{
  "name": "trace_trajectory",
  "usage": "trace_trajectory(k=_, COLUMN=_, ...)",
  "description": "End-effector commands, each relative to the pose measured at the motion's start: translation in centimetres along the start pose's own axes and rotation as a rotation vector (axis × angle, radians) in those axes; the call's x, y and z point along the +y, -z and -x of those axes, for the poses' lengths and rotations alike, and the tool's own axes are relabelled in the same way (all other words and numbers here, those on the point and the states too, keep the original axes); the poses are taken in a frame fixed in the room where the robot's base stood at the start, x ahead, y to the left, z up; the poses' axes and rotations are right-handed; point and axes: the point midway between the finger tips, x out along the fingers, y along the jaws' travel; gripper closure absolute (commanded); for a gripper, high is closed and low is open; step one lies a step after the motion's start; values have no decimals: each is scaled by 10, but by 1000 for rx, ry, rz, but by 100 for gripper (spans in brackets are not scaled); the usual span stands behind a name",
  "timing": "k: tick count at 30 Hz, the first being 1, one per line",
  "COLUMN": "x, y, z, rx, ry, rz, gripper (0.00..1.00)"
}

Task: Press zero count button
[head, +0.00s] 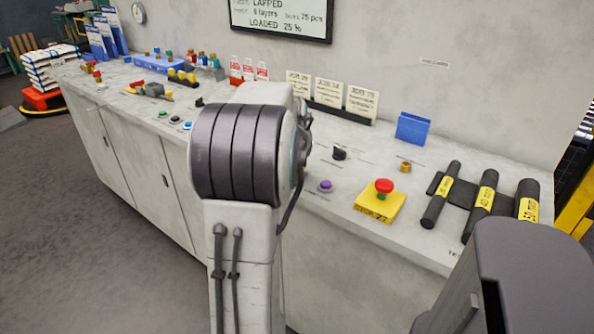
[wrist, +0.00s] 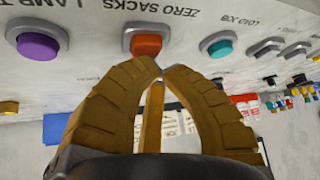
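An orange-red square button (wrist: 147,45) in a grey bezel shows in the wrist view, and the panel beside it reads "ZERO SACKS". My gripper (wrist: 159,72) has its two tan fingers curved in with their tips together. The tips are just below the button in the picture; I cannot tell whether they touch it. Nothing clear is held between them. In the head view my arm hides the gripper and this button.
A purple button (wrist: 38,45) labelled "LAMP T..." and a teal button (wrist: 217,46) flank the orange-red one. On the console (head: 345,222) are a red mushroom button (head: 384,187) on a yellow base, a black knob (head: 339,152), a blue holder (head: 412,129) and black cylinders (head: 440,195).

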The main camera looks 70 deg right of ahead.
Motion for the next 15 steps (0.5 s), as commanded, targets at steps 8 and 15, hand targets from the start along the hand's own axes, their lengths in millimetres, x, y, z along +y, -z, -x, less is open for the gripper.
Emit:
trace_trajectory(k=8, x=0, y=-1, z=-2, rx=0, ry=0, rz=0, gripper=100)
trace_trajectory(k=15, x=0, y=-3, z=-4, rx=0, ry=0, rz=0, gripper=100)
